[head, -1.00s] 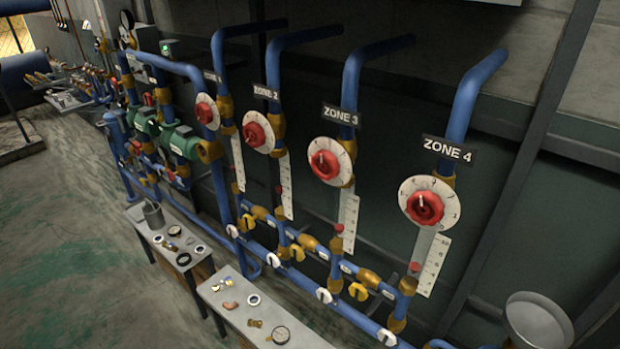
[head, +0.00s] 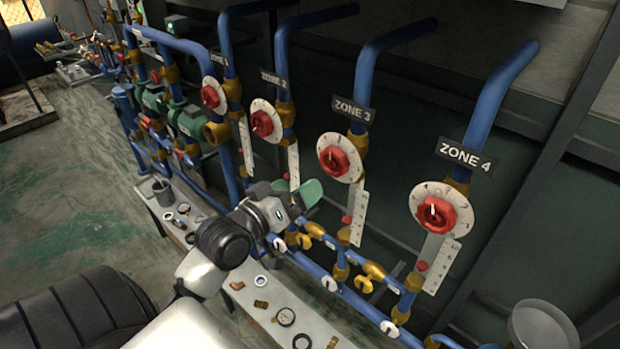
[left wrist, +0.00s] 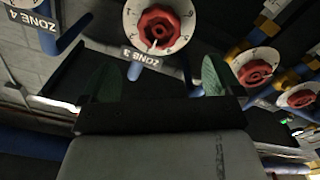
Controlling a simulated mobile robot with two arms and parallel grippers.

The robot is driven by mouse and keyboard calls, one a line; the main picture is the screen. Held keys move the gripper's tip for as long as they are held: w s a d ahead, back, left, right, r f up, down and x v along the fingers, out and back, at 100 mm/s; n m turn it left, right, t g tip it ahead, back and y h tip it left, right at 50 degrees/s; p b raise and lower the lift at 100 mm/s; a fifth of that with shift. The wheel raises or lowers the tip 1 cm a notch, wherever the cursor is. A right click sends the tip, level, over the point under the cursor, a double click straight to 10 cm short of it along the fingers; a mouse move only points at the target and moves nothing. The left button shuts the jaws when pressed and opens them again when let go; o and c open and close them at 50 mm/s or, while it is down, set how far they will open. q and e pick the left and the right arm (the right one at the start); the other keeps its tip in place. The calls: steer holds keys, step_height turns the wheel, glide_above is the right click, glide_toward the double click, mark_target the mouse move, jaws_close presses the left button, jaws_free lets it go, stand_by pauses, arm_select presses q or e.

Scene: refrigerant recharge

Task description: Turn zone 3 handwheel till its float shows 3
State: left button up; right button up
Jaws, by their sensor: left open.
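The zone 3 handwheel (head: 338,160) is a red knob on a white numbered dial, under the ZONE 3 sign (head: 353,110). Below it hangs a white scale (head: 360,217), with a small red float (head: 347,219) low beside it. My left gripper (head: 296,190) is open and empty, with green finger pads, below and left of the handwheel in the head view and apart from it. In the left wrist view the handwheel (left wrist: 158,28) shows upside down beyond the spread fingers (left wrist: 158,78). My right gripper is not in view.
Similar handwheels stand at zone 4 (head: 434,213), zone 2 (head: 263,124) and zone 1 (head: 211,97). Blue pipes with brass fittings and yellow valve handles (head: 373,270) run below. A low bench (head: 262,318) with small parts stands in front.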

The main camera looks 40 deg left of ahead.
mark_target(331, 164)
arm_select(q)
steer(key=w, duration=0.3)
steer(key=w+b, duration=0.1)
steer(key=w, duration=0.5)
steer(key=shift+d, duration=0.35)
steer(key=shift+w, duration=0.1)
steer(key=shift+c, duration=0.5)
steer(key=c, duration=0.7)
steer(key=shift+r+n+p, duration=0.15)
steer(key=shift+n+p, duration=0.2)
steer(key=shift+n, duration=0.05)
steer(key=shift+c, duration=0.5)
steer(key=shift+n+p, duration=0.85)
steer(key=shift+n, duration=0.45)
